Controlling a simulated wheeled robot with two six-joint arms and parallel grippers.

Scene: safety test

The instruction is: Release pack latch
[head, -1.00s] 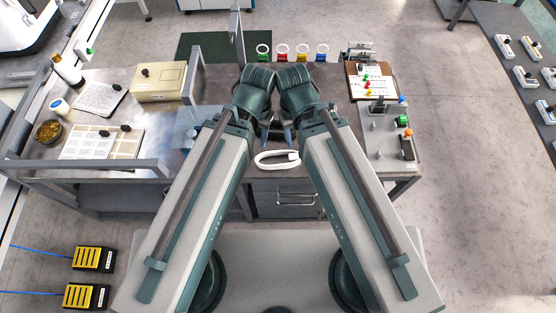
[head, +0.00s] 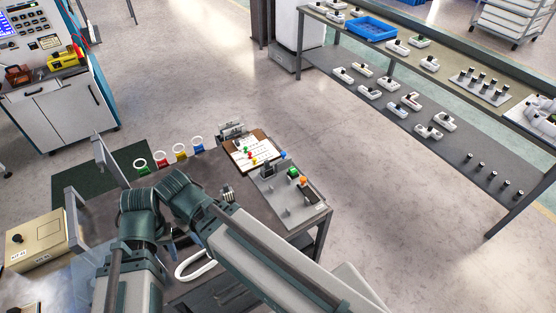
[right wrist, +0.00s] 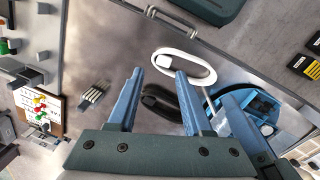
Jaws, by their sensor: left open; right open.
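No part is clearly readable as a pack latch. A white oval loop (head: 195,264) lies on the dark bench; it also shows in the right wrist view (right wrist: 187,66). A dark oval shape (right wrist: 160,101) shows below it there; I cannot tell if it is a part or a reflection. My left gripper (head: 171,240) is open, low over the bench beside the loop, partly hidden by the wrists. My right gripper (right wrist: 158,78) is open and empty, its blue fingers either side of the dark oval in the picture. In the head view the right arm hides its fingers.
A grey fixture board (head: 289,214) with coloured knobs and a clipboard (head: 240,150) lie at the bench's right. Several coloured ring-topped pieces (head: 179,153) line the back edge. A beige box (head: 36,241) stands at left. Shelving (head: 440,75) stands beyond open floor.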

